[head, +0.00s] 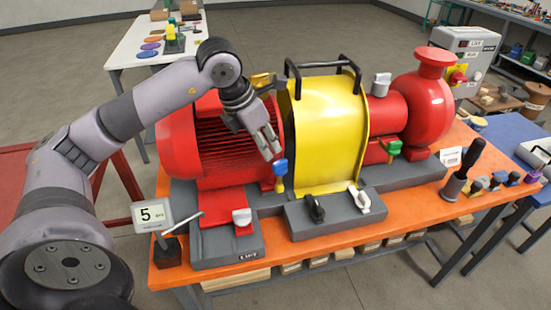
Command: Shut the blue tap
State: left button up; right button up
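The blue tap (281,168) is at the front of the pump skid, between the red motor and the yellow guard. Its blue handle sits over a short yellow body. My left gripper (270,151) reaches in from the left and points down, with its grey fingertips just above and left of the blue handle in the picture. A small gap seems to show between fingertips and handle, and nothing shows in the fingers. Their opening is hard to judge from this angle. My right gripper is out of view.
The yellow guard (328,130) with black handles stands right of the blue tap, and the red motor (188,150) left. A green tap (391,148) is further right. A "5" sign (153,215) stands at the orange bench's front left. A dark upright lever (463,170) stands right.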

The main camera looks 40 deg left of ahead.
aim_at(276, 163)
pick_arm(q)
jog(key=p+x, duration=0.1)
jog(key=x, duration=0.6)
jog(key=shift+c, duration=0.4)
grip_shut()
